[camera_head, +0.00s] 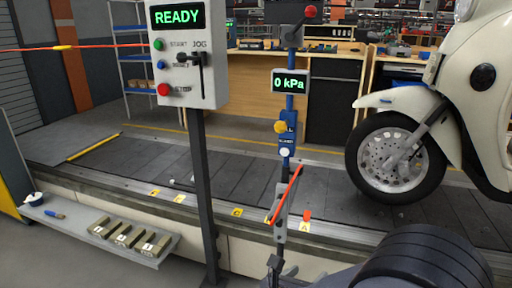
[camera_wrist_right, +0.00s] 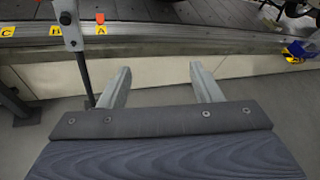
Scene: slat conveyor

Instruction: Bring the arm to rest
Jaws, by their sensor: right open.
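My right arm comes in at the lower right of the head view, and part of its gripper (camera_head: 275,268) shows at the bottom edge, in front of the conveyor. In the right wrist view the two grey fingers of this gripper (camera_wrist_right: 160,70) stand wide apart with nothing between them. The fingers are over bare floor and the pale side of the conveyor. My left gripper is in neither view.
A control box (camera_head: 185,55) reading READY stands on a post. A blue post carries a 0 kPa display (camera_head: 290,83) and a red lever (camera_head: 285,195). A cream scooter (camera_head: 448,100) stands on the slat conveyor (camera_head: 130,165). A shelf (camera_head: 70,229) holds several blocks at left.

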